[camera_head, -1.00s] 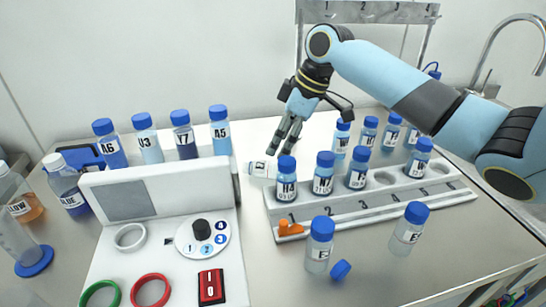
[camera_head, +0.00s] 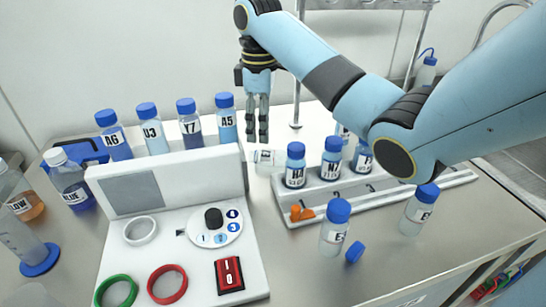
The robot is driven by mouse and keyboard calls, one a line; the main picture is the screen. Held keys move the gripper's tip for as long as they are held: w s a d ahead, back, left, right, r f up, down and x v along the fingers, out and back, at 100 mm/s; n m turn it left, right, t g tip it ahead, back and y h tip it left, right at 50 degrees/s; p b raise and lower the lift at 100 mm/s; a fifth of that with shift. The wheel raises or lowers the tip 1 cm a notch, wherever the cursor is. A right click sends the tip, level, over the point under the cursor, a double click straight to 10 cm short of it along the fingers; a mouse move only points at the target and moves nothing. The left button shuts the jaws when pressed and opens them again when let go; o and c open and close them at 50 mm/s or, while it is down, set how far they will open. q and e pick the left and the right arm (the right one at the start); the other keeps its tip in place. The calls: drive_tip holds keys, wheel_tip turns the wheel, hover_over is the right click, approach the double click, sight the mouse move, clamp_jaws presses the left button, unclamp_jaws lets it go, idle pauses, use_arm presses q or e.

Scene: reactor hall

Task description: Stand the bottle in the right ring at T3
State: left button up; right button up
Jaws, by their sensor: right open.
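A red ring (camera_head: 155,277), a green ring (camera_head: 104,290) and a white ring (camera_head: 127,231) lie on the white device in front. No marking T3 is readable. My left gripper is out of view.
The numbered rack (camera_head: 317,211) holds several blue-capped bottles. Two capped bottles (camera_head: 335,236) (camera_head: 418,212) and a loose blue cap (camera_head: 355,252) stand in front. Several blue-capped bottles (camera_head: 156,137) stand behind the white device (camera_head: 130,188). A metal stand (camera_head: 298,98) rises behind.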

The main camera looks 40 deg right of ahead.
sight(263, 151)
drive_tip(key=shift+w+a+f, duration=0.15)
drive_tip(key=shift+f, duration=0.45)
drive_tip(key=shift+w+a+f, duration=0.1)
drive_tip(key=shift+f, duration=0.5)
drive_tip(key=shift+s+d+f+p, duration=0.1)
drive_tip(key=shift+d+f+p, duration=0.1)
drive_tip(key=shift+f, duration=1.2)
drive_tip(key=shift+s+d+f+p, duration=0.1)
drive_tip(key=shift+d+f+p, duration=0.05)
drive_tip(key=shift+f, duration=1.2)
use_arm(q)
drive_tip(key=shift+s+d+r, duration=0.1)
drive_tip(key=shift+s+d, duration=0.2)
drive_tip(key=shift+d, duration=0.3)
use_arm(e)
drive_tip(key=c, duration=1.1)
